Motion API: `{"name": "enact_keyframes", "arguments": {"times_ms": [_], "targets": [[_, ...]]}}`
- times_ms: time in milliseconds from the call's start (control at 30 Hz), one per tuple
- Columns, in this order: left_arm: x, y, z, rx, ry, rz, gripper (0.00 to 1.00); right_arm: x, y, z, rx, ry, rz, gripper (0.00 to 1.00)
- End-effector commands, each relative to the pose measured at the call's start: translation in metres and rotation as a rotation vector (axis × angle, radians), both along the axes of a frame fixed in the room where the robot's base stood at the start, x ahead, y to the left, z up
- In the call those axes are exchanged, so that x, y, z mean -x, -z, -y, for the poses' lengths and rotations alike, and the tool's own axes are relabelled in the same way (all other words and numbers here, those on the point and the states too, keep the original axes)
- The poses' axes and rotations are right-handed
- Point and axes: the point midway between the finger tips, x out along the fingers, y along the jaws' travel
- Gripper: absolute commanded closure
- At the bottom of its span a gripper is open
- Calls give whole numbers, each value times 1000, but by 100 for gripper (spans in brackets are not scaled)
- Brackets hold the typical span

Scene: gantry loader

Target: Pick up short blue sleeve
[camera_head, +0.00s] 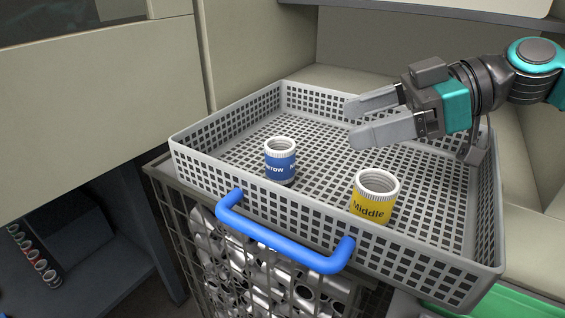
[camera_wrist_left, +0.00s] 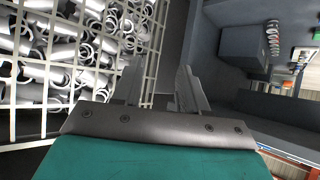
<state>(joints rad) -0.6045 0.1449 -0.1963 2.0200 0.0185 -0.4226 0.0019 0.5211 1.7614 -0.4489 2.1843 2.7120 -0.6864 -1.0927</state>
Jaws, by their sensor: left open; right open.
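The short blue sleeve (camera_head: 280,160) stands upright in the grey perforated basket (camera_head: 190,161), left of the middle in the head view. A yellow sleeve (camera_head: 374,196) marked "Middle" stands upright nearer the basket's front wall, to the right of the blue one. My right gripper (camera_head: 350,122) reaches in from the right over the basket. It is open and empty, its fingers pointing left, apart from both sleeves. My left gripper (camera_wrist_left: 158,88) shows in the left wrist view, open with nothing between its fingers. It is outside the head view.
A blue handle (camera_head: 285,245) is on the basket's front. Below the basket stands a wire cage (camera_head: 196,248) full of metal parts, which also shows in the left wrist view (camera_wrist_left: 150,60). A row of coloured items (camera_head: 33,257) lies at the lower left. The basket's back left is clear.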

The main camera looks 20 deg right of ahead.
Motion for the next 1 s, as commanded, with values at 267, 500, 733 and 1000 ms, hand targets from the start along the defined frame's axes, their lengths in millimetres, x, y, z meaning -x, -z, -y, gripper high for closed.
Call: {"name": "enact_keyframes", "arguments": {"times_ms": [267,500,733,1000], "targets": [[3,-14,-10,-22,-11,5,57,-10,5,-23,-8,-2,2,26],[9,-16,-16,-35,-19,-2,57,-17,11,-39,-9,-2,4,26],[10,-20,-22,-41,-28,-1,57,-26,21,-55,-7,1,3,26],[11,-24,-21,-39,-29,-3,57,-29,26,-66,-6,0,3,26]]}}
